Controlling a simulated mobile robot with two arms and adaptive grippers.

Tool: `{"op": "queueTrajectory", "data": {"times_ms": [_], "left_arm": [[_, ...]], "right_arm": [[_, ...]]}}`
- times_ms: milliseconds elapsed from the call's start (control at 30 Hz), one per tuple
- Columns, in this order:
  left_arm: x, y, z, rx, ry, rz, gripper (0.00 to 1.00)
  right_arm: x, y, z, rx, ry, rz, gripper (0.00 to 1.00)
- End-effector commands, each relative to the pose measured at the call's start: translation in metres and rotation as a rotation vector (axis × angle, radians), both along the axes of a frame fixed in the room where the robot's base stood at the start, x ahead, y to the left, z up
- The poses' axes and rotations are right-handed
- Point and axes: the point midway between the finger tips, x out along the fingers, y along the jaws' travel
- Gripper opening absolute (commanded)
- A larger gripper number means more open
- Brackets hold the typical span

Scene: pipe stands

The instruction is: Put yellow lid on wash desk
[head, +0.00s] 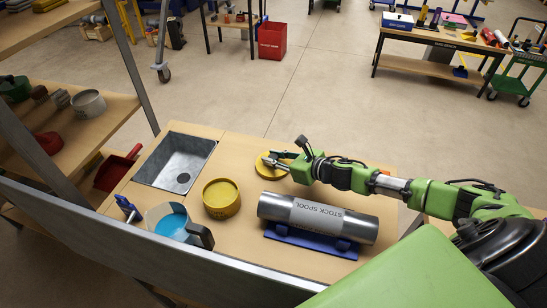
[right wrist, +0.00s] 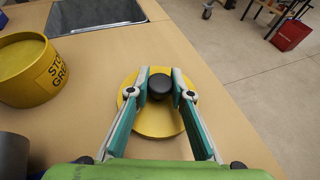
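The yellow lid (head: 266,171) is a round disc with a black knob, at the far side of the wooden wash desk (head: 240,235). In the right wrist view the lid (right wrist: 160,124) is seen from above, flat and on or very close to the desk top. My right gripper (right wrist: 162,80) has its fingers on both sides of the black knob, and the knob fills the gap. It also shows in the head view (head: 276,160), partly covering the lid. My left gripper is not in view.
A yellow grease pot (head: 221,199), a sink (head: 175,162), a blue-filled jug (head: 172,222) and a stock spool (head: 318,217) on a blue cradle share the desk. A shelf rack (head: 133,75) stands at left. Bare wood lies between sink and lid.

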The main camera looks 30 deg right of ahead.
Motion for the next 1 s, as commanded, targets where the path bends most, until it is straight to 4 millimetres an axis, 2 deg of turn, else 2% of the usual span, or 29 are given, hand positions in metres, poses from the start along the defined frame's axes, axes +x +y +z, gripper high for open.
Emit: {"op": "queueTrajectory", "data": {"times_ms": [33,67,500,633,1000], "left_arm": [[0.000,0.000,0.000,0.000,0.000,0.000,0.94],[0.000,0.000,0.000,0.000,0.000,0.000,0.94],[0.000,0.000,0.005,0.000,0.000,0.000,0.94],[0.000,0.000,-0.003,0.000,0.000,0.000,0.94],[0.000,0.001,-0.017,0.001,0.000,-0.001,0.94]], "right_arm": [[0.000,0.000,0.000,0.000,0.000,0.000,0.31],[0.000,0.000,0.000,0.000,0.000,0.000,0.37],[-0.001,0.000,0.005,0.000,0.001,0.000,0.37],[-0.015,-0.007,0.005,-0.002,0.004,-0.001,0.37],[-0.062,-0.026,0.026,0.000,0.004,-0.002,0.37]]}}
